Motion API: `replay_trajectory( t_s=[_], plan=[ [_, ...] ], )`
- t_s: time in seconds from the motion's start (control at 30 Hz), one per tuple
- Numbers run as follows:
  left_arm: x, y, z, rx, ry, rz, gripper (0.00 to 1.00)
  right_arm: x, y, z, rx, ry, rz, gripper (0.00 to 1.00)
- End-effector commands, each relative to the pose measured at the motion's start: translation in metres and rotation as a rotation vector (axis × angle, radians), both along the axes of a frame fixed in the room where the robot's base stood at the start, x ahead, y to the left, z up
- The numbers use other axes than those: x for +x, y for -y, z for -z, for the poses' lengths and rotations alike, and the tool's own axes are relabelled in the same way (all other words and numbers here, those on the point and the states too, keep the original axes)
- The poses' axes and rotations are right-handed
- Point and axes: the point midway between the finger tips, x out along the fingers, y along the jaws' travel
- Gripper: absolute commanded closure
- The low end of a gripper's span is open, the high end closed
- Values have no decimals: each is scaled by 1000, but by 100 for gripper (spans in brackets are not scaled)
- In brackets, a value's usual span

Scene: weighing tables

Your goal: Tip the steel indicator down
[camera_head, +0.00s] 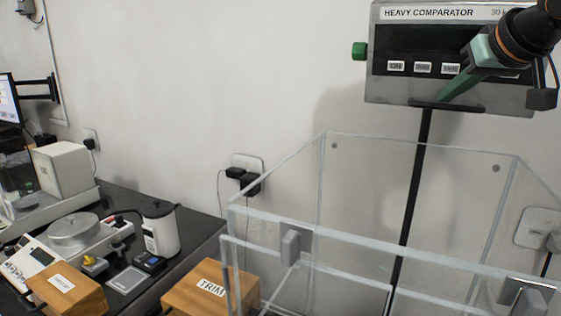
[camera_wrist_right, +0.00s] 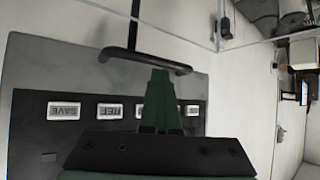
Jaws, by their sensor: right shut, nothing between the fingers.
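The steel indicator (camera_head: 385,90) is a grey box headed HEAVY COMPARATOR, on a black pole at the upper right of the head view. It has a dark front panel with several light buttons, a green knob (camera_head: 359,50) on its left side and a black handle bar (camera_head: 446,106) at its lower edge. My right gripper (camera_head: 442,101) is shut and empty, its green fingers in front of the panel by the handle. The right wrist view shows the indicator (camera_wrist_right: 30,75) upside down, with the fingertips close to the handle (camera_wrist_right: 145,60); contact is unclear. My left gripper is out of view.
A clear-walled box (camera_head: 365,238) stands below the indicator. At the left, a dark bench (camera_head: 200,222) holds a balance (camera_head: 73,232), a white canister (camera_head: 160,230) and wooden boxes, one labelled TRIM (camera_head: 207,292). The white wall is behind.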

Motion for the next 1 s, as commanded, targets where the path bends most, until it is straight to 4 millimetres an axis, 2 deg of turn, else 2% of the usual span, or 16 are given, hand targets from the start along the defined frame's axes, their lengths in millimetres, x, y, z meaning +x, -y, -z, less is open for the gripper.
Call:
replay_trajectory(
  t_s=[0.03,0.43,1.0],
  plan=[
    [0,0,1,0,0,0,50,0,-2,14,-6,-35,-4,100],
    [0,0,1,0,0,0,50,5,0,20,-6,-34,-5,100],
    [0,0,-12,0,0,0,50,-23,-12,-18,-3,-21,-3,100]
  ],
)
